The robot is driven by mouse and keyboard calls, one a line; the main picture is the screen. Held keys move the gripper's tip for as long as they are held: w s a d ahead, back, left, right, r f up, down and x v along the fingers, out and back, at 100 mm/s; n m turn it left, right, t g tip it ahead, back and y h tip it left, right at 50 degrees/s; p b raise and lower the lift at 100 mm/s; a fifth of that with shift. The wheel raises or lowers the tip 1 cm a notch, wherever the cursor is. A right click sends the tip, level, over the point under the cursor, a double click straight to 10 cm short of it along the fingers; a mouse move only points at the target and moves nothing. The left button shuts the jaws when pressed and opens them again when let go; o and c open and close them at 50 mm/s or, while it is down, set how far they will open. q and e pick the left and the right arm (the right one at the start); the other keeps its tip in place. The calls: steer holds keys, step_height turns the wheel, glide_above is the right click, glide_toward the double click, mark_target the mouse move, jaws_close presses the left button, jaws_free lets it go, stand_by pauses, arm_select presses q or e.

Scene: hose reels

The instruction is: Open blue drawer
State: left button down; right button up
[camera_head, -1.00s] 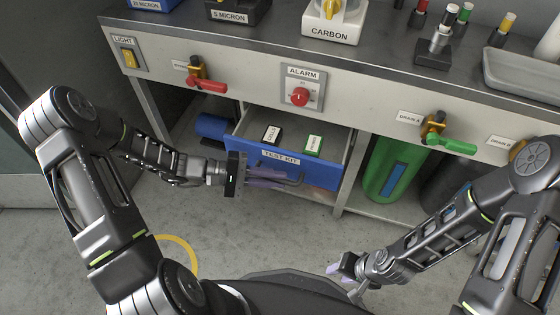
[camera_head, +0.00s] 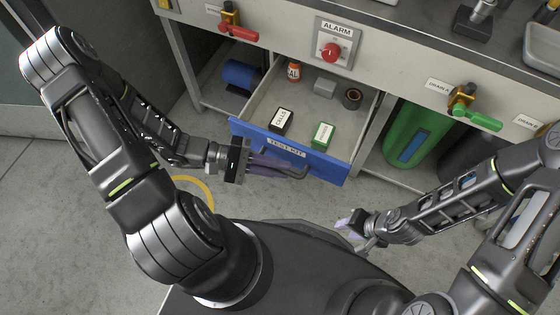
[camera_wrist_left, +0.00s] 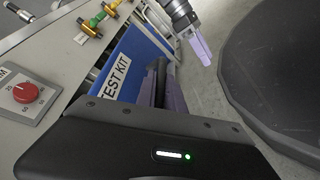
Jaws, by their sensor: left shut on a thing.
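The blue drawer (camera_head: 255,138), labelled TEST KIT, is pulled well out from under the workbench. Its inside shows a black box (camera_head: 282,121), a green and white box (camera_head: 322,134), an orange bottle (camera_head: 294,71), a grey block (camera_head: 325,86) and a dark round item (camera_head: 352,97). My left gripper (camera_head: 272,170) is at the drawer front, its fingers shut on the drawer's dark handle (camera_head: 295,172). The drawer front also shows in the left wrist view (camera_wrist_left: 130,62), with the fingers (camera_wrist_left: 163,85) around the handle. My right gripper (camera_head: 350,222) is apart from the drawer, at lower right; its finger gap is unclear.
The workbench front has an ALARM switch (camera_head: 332,52), a red valve handle (camera_head: 238,32) and a green valve handle (camera_head: 478,119). A green cylinder (camera_head: 415,135) stands below, right of the drawer. A blue cylinder (camera_head: 240,75) lies left of it. Floor before the drawer is clear.

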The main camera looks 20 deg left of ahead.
arm_select(q)
steer(key=c, duration=1.5)
jaws_free()
steer(key=shift+o, duration=0.2)
steer(key=p+v, duration=0.1)
steer(key=v, duration=0.6)
steer(key=shift+a, duration=0.4)
steer(key=shift+s+r, duration=0.1)
